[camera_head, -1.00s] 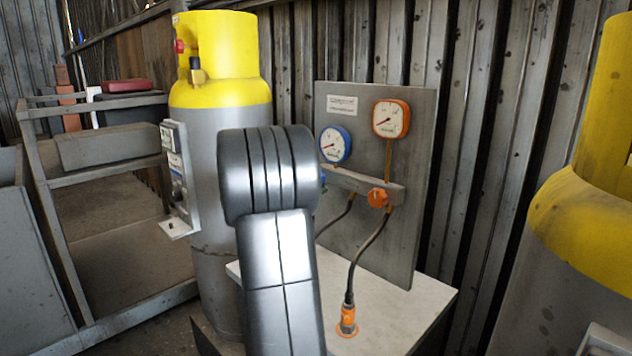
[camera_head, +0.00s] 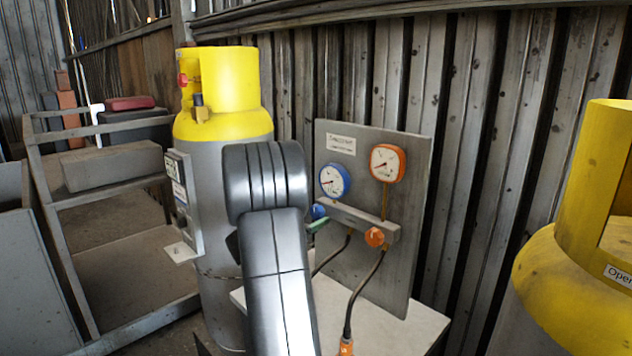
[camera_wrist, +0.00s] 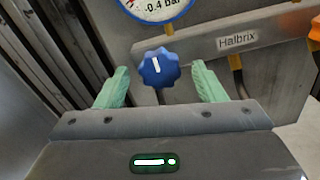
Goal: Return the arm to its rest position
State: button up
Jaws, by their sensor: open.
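My gripper (camera_wrist: 160,68) is open, its two green fingers apart on either side of a blue knob (camera_wrist: 158,70) in the wrist view. The knob shows between the fingers with gaps on both sides, and I see no contact. In the head view the blue knob (camera_head: 318,211) and a green finger (camera_head: 317,226) show just right of my dark grey arm. My arm stands in the middle of the head view, bent at a joint, and hides most of the gripper.
A grey panel (camera_head: 345,265) carries a blue gauge (camera_head: 335,181), an orange gauge (camera_head: 387,163) and an orange knob (camera_head: 374,237) with hoses. Yellow-topped cylinders stand left (camera_head: 225,125) and right (camera_head: 545,265). A metal rack (camera_head: 130,245) is at far left. A corrugated wall stands behind.

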jog(key=shift+r+n+p, duration=0.15)
jog(key=shift+n+p, duration=0.75)
jog(key=shift+p, duration=0.45)
jog(key=shift+f+n+p, duration=0.2)
jog(key=shift+n+p, duration=0.1)
